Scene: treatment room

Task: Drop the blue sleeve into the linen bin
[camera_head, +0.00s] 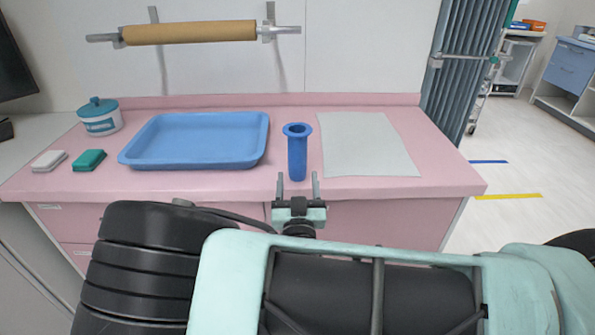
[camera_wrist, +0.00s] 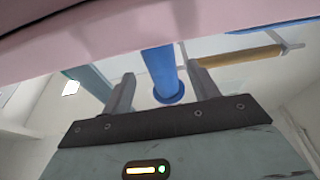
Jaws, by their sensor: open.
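The blue sleeve (camera_head: 297,155) is a tube with a wide flared rim at its top. It stands upright near the front edge of the pink counter, between the blue tray and the pale sheet. My gripper (camera_head: 298,183) is open in front of the sleeve, its two fingers pointing towards it, near the counter's front edge. In the wrist view the sleeve (camera_wrist: 161,70) shows between and beyond the open fingers (camera_wrist: 163,88), and the picture looks upside down. I cannot tell from these views whether the fingers touch it. No linen bin can be made out.
A blue tray (camera_head: 200,163) lies left of the sleeve and a pale sheet (camera_head: 367,145) lies right of it on the pink counter (camera_head: 440,178). A lidded jar (camera_head: 100,117), a green block (camera_head: 89,160) and a white block (camera_head: 49,160) sit at left. Open floor (camera_head: 520,225) is at right.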

